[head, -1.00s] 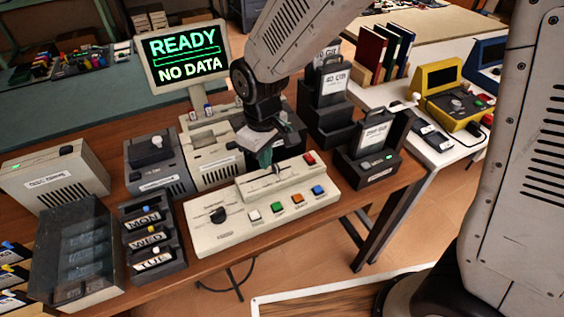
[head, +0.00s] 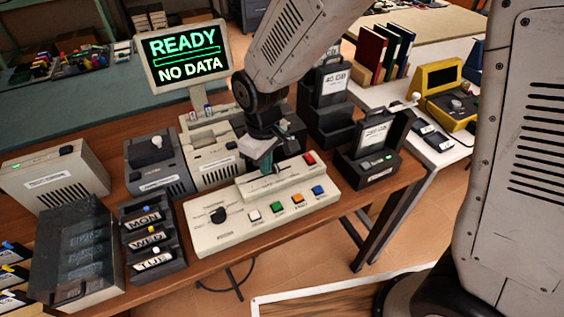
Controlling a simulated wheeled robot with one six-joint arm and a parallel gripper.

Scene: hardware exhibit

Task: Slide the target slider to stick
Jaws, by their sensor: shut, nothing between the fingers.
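The beige control panel (head: 236,238) lies on the wooden table. It has a black dial (head: 218,215), a row of coloured buttons and a raised back strip with a slider slot (head: 290,175). My gripper (head: 266,167) points down over this strip, its fingers shut and empty. Its fingertips are low at the slot, left of the red button (head: 310,158). The slider's knob is hidden by or merged with the fingertips, and I cannot tell whether they touch it.
A monitor (head: 185,57) reading "READY / NO DATA" stands behind. Black drive docks (head: 375,165) stand to the right of the panel. A grey box (head: 158,170) and a MON/WED/TUE rack (head: 150,240) stand to its left. The space just above the panel's front is clear.

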